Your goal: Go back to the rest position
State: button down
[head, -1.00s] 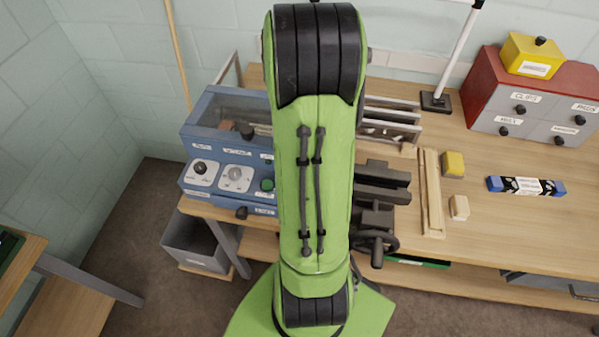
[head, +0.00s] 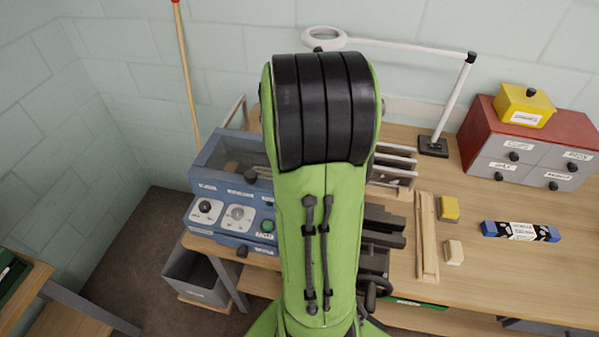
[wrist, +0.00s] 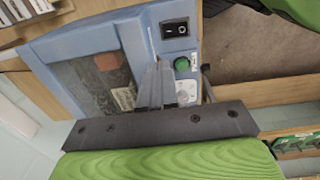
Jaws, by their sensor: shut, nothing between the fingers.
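My green arm (head: 330,240) stands upright in the middle of the head view, its black-banded joint at the top. It hides my gripper there. In the wrist view my gripper (wrist: 157,82) shows as two grey fingers pressed together, with nothing between them. The fingers show in front of the blue machine (wrist: 95,35), which has a dark window, a black rocker switch (wrist: 175,30) and a green button (wrist: 182,64). I cannot tell how far the fingertips are from the machine. The blue machine (head: 222,188) also shows left of my arm in the head view.
The wooden bench (head: 485,270) holds a vise (head: 382,235), wood strips (head: 427,240), small blocks, a blue-ended bar (head: 520,231) and a red drawer cabinet (head: 480,130). A white lamp (head: 455,100) stands behind. A grey bin (head: 195,275) is below the machine. A broom handle (head: 187,80) leans on the wall.

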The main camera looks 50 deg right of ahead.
jog(key=shift+s+d+r, duration=0.1)
jog(key=shift+d+r, duration=0.1)
jog(key=shift+r, duration=0.4)
jog(key=shift+s+d+r, duration=0.1)
jog(key=shift+d+r, duration=0.05)
jog(key=shift+r, duration=0.45)
jog(key=shift+w, duration=0.1)
